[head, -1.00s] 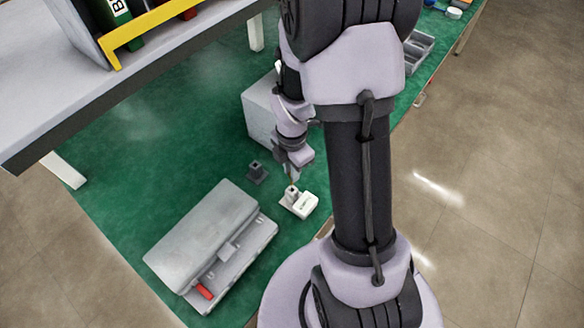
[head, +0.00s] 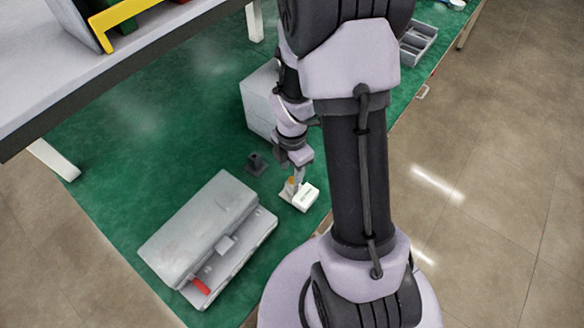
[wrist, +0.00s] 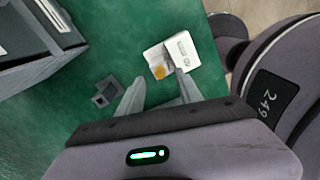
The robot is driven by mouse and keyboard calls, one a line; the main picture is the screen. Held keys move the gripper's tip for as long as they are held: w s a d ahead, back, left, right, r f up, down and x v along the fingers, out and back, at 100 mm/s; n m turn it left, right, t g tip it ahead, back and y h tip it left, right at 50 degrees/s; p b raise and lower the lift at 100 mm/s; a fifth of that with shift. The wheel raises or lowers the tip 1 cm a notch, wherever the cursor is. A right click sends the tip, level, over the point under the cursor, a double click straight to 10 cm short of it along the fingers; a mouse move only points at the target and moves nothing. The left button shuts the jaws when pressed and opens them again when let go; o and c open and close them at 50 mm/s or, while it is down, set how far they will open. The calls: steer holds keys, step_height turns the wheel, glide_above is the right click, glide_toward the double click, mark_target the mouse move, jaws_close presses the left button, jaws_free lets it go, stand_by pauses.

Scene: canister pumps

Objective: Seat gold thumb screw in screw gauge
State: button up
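The screw gauge (head: 306,197) is a small white block with printed text, on the green mat near its front right edge. It also shows in the wrist view (wrist: 181,50). The gold thumb screw (wrist: 160,72) is at the gauge's left part, its round gold head facing my wrist camera. In the head view it is a small gold spot (head: 291,181) just below my gripper. My gripper (wrist: 160,76) is open, with one finger on each side of the screw and gaps between. How deep the screw sits is hidden.
A dark square holder (head: 256,163) stands left of the gauge. A grey toolbox (head: 200,230) with a red item lies at front left. A grey box (head: 258,100) stands behind my gripper. A raised shelf (head: 120,65) spans the upper left. The green mat between is clear.

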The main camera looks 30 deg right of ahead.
step_height(320, 180, up, 17)
steer(key=p, duration=0.6)
steer(key=shift+r+p, duration=0.2)
steer(key=shift+p, duration=0.1)
steer(key=s+a+r+m+t+y+b, duration=0.1)
steer(key=s+a+r+m+t+b, duration=0.2)
steer(key=a+m, duration=0.4)
steer(key=s+a+r+m+t+y+b, duration=0.1)
steer(key=s+a+r+m+b, duration=0.3)
steer(key=m, duration=1.2)
steer(key=s+a+t+b, duration=0.1)
steer(key=s+a+b, duration=0.1)
steer(key=s+a, duration=0.1)
steer(key=shift+s+a+t, duration=0.3)
steer(key=shift+s+t, duration=0.1)
steer(key=shift+s, duration=0.25)
